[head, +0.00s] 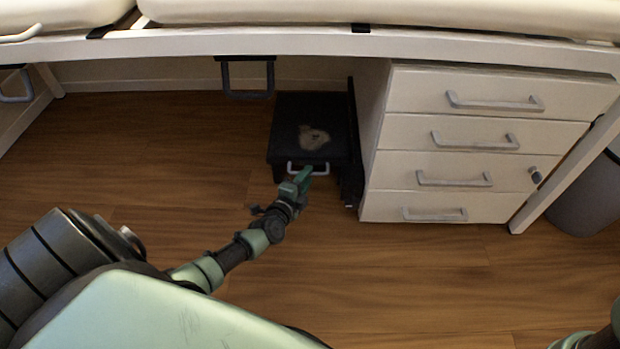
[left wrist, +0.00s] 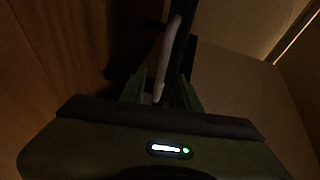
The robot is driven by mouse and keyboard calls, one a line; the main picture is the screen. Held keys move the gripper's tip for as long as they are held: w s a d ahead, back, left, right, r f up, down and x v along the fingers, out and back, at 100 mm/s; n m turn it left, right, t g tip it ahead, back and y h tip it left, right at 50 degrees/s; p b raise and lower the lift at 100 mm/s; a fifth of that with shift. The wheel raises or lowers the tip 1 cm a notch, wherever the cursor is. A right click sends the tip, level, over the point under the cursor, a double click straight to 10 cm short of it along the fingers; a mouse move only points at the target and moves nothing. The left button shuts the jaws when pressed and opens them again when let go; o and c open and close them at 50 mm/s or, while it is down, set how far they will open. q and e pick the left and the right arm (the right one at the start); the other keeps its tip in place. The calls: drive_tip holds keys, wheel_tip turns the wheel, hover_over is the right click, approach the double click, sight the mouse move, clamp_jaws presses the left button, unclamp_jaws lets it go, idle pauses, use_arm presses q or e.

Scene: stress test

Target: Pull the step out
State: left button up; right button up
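The step (head: 287,122) is a low black stool under the bed, left of the drawer cabinet, with a worn pale patch on top. Its light handle (head: 320,169) is on the front edge facing me. My left gripper (head: 303,175) is at the left part of this handle. In the left wrist view the handle (left wrist: 166,55) runs between the two green fingers (left wrist: 161,88), which stand apart with gaps beside it. The fingers hide part of the handle in the head view. My right gripper is not in view; only a bit of my right arm shows at the bottom right.
A white cabinet (head: 470,129) with several drawers and grey handles stands close to the right of the step. The bed frame (head: 300,43) runs above. A grey bin (head: 590,197) is at the far right. The wooden floor (head: 400,275) in front of the step is clear.

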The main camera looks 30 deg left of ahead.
use_arm(q)
drive_tip(key=shift+b+x, duration=0.55)
drive_tip(key=shift+x, duration=0.55)
drive_tip(key=shift+w+a, duration=0.1)
drive_tip(key=shift+w, duration=0.2)
clamp_jaws()
drive_tip(key=shift+f, duration=0.1)
